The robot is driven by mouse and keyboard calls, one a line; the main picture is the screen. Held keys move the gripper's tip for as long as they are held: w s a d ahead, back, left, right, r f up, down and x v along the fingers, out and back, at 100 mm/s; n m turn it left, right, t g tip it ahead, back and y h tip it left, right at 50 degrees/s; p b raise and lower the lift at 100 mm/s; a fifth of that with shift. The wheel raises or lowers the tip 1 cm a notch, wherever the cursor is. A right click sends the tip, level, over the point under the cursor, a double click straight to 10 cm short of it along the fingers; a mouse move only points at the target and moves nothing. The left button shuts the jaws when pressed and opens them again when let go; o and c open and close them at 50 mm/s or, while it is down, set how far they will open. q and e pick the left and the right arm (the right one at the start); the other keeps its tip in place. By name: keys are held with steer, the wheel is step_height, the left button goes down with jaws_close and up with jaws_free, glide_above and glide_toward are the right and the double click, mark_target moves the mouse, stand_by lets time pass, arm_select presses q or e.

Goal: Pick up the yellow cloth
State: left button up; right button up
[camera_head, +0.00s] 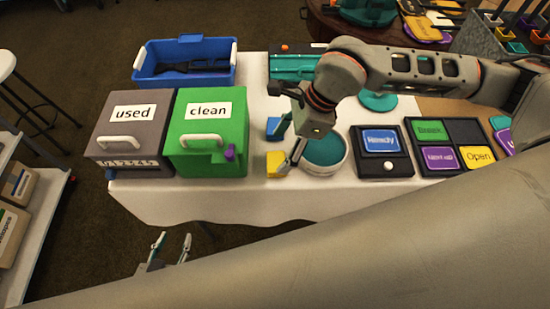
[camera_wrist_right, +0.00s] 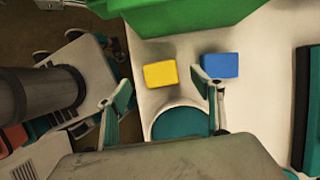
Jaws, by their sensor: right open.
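The yellow cloth (camera_head: 275,164) is a small folded block on the white table near its front edge, just right of the green box. In the right wrist view the yellow cloth (camera_wrist_right: 160,75) lies flat between and a little beyond the fingertips. My right gripper (camera_head: 281,148) is open and empty above it, its fingers partly covering the cloth in the head view. It also shows in the right wrist view (camera_wrist_right: 155,91). A blue cloth (camera_wrist_right: 220,66) lies beside the yellow one, close to one finger. My left gripper (camera_head: 171,239) is open and empty, low in front of the table.
A round white tub with teal contents (camera_head: 325,153) stands close right of the yellow cloth. The grey "used" box (camera_head: 125,148) and green "clean" box (camera_head: 203,148) stand left. A black panel (camera_head: 383,168) lies right; a blue bin (camera_head: 186,49) stands behind.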

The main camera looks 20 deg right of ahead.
mark_target(277, 161)
steer(key=x, duration=0.2)
steer(key=d+x, duration=0.1)
steer(key=x, duration=0.1)
steer(key=shift+s+a+f, duration=0.15)
steer(key=shift+s+f, duration=0.05)
steer(key=shift+f, duration=0.4)
steer(key=shift+w+a+f, duration=0.1)
steer(key=shift+a+f, duration=0.05)
steer(key=shift+f, duration=0.2)
steer(key=c, duration=1.1)
